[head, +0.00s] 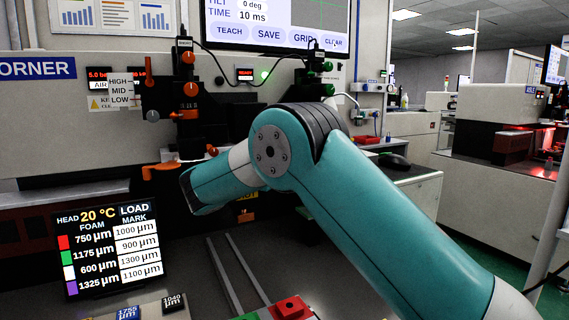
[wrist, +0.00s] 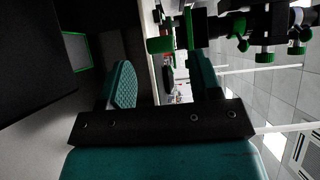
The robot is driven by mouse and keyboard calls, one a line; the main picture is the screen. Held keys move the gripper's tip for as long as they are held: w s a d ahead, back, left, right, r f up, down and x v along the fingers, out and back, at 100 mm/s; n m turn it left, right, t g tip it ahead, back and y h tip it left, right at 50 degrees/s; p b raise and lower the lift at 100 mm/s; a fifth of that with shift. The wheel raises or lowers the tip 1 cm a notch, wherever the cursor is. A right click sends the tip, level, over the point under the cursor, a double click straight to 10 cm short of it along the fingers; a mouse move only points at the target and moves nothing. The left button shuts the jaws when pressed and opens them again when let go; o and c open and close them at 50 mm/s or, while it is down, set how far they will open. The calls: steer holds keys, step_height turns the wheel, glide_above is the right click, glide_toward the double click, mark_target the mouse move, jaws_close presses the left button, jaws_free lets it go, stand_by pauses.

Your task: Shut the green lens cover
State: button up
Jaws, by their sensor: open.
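In the wrist view a green flap-like piece (wrist: 160,45) sits at the lower end of a dark stage; it appears to be the green lens cover. Whether it is open or shut is not clear. My gripper (wrist: 163,78) is open and empty, its two teal-padded fingers apart. The green piece shows just beyond the gap between the fingers, and I see no contact. In the head view my teal arm reaches toward the machine and hides the gripper and the cover.
Green knobs (wrist: 264,57) stick out beyond the right finger in the wrist view. In the head view an orange-knobbed stage (head: 187,88) with an orange lever (head: 160,172) stands left of the arm. A readout panel (head: 110,249) stands at front left. Two rails (head: 240,270) run below.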

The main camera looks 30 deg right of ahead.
steer(key=p+x, duration=0.1)
steer(key=x, duration=0.6)
steer(key=shift+c, duration=0.2)
steer(key=shift+f, duration=0.1)
jaws_close()
